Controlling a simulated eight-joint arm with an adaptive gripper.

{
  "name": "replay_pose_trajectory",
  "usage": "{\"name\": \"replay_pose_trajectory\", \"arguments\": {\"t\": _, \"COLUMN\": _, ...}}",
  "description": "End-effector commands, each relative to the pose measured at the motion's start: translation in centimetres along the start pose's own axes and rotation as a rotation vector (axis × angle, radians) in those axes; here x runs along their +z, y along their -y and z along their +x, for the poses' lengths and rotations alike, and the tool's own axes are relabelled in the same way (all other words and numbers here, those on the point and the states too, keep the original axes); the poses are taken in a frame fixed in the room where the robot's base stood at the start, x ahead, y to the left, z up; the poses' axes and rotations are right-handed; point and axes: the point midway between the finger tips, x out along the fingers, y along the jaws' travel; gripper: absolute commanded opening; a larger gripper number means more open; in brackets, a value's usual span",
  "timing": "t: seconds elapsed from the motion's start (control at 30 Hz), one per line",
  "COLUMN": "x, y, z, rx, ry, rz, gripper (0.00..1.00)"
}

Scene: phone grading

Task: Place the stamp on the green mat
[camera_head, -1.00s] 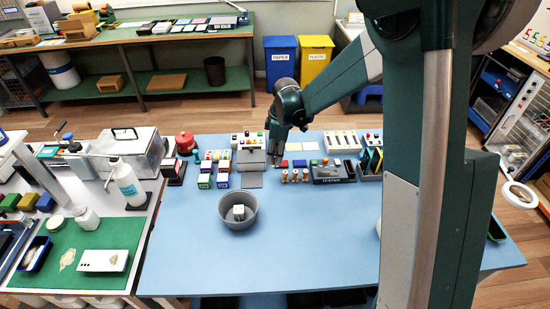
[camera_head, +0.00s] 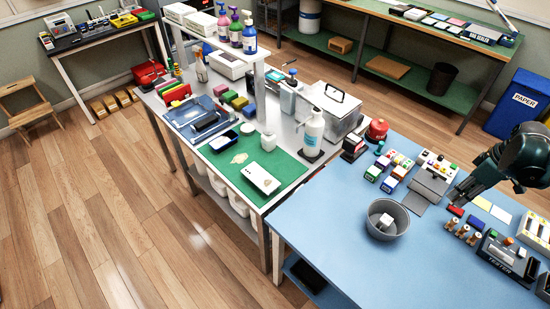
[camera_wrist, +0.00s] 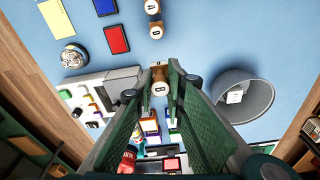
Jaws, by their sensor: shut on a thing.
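My gripper (camera_head: 457,195) is at the right of the head view, above the blue table near the grey stand. In the wrist view its fingers (camera_wrist: 160,85) are shut on a small wooden stamp (camera_wrist: 160,88) with a dark letter on its light end. The held stamp is too small to make out in the head view. The green mat (camera_head: 285,166) lies on the grey bench left of the blue table, well away from my gripper.
Other wooden stamps (camera_head: 463,231) stand on the blue table (camera_head: 330,225) beside the tester (camera_head: 500,254).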

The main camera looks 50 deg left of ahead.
Motion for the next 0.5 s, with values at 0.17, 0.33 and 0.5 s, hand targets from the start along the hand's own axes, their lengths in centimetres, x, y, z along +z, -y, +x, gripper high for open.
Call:
{"name": "replay_pose_trajectory", "arguments": {"t": 0.17, "x": -0.4, "y": 0.1, "z": -3.6, "rx": 0.0, "ry": 0.0, "rz": 0.0, "gripper": 0.05}}
{"name": "replay_pose_trajectory", "arguments": {"t": 0.33, "x": -1.0, "y": 0.1, "z": -8.1, "rx": 0.0, "ry": 0.0, "rz": 0.0, "gripper": 0.05}}
{"name": "replay_pose_trajectory", "arguments": {"t": 0.5, "x": -1.5, "y": 0.1, "z": -12.2, "rx": 0.0, "ry": 0.0, "rz": 0.0, "gripper": 0.05}}
